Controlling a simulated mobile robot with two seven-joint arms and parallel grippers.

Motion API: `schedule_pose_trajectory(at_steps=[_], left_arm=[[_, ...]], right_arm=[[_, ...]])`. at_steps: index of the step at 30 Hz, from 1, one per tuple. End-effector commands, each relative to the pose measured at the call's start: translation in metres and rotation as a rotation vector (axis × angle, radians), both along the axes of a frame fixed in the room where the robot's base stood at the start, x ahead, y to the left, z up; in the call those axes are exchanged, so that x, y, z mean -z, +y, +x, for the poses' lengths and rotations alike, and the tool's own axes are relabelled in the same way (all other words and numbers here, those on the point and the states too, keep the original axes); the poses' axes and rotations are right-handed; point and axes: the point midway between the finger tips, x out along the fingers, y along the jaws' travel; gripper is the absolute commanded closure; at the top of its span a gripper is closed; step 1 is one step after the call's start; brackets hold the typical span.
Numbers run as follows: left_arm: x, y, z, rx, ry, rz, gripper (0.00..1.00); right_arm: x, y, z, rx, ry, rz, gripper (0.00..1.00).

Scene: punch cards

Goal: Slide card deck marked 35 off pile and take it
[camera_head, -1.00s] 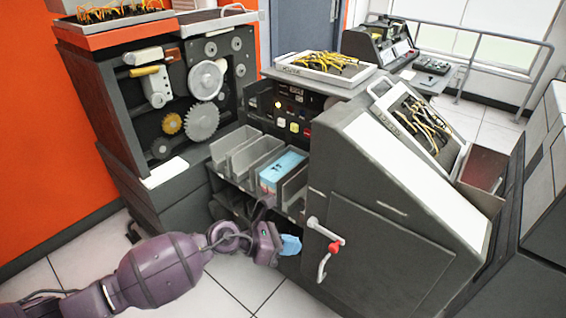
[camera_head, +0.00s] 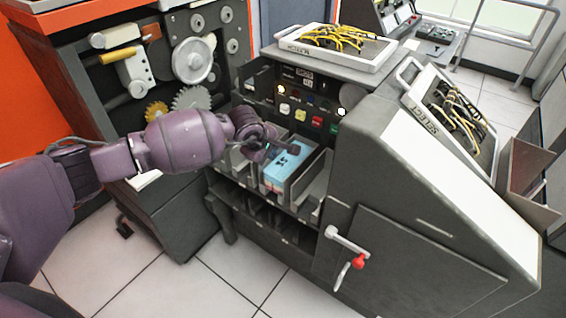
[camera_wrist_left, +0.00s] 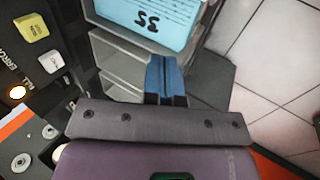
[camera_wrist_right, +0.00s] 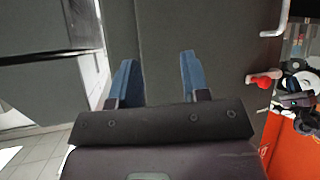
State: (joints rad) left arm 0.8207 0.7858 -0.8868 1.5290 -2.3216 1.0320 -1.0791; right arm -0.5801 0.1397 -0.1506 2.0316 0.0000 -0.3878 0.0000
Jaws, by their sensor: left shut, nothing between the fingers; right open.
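The light blue card deck marked 35 (camera_wrist_left: 152,22) shows at the top of the left wrist view. In the head view a light blue stack (camera_head: 284,173) stands in a grey bin of the machine; I cannot tell the top deck from the pile there. My left gripper (camera_head: 284,148) is over the bins at the stack's far end, partly hiding it. Its blue fingers (camera_wrist_left: 164,62) are together and empty, close to the deck's edge; contact is unclear. My right gripper (camera_wrist_right: 158,60) is open and empty, facing a dark grey panel; the head view does not show it.
Grey bin walls (camera_head: 318,177) stand beside the stack. Lit buttons (camera_head: 300,115) are behind the bins. The sloped cabinet (camera_head: 400,160) with a red-knobbed lever (camera_head: 358,262) rises at the right. Gears (camera_head: 193,100) are at the left. Tiled floor in front is clear.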

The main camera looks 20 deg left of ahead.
Motion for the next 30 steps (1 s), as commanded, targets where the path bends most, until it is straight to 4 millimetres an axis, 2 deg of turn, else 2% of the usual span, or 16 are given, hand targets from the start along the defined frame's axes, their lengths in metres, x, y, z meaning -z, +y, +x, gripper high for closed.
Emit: schedule_pose_trajectory(at_steps=[5,12,20,30], left_arm=[[0.01,-0.001,0.003,0.001,0.002,0.004,1.0],[0.033,-0.005,0.012,0.0,0.008,0.002,1.0],[0.055,-0.009,0.024,0.0,0.007,0.002,1.0],[0.078,-0.014,0.037,0.0,0.006,0.002,1.0]], right_arm=[[0.009,-0.002,-0.004,-0.004,0.014,-0.007,0.57],[0.025,-0.003,-0.008,-0.011,0.037,-0.012,0.57],[0.031,0.001,0.002,-0.02,0.033,-0.009,0.57],[0.045,0.004,-0.002,-0.018,0.053,-0.003,0.57]])
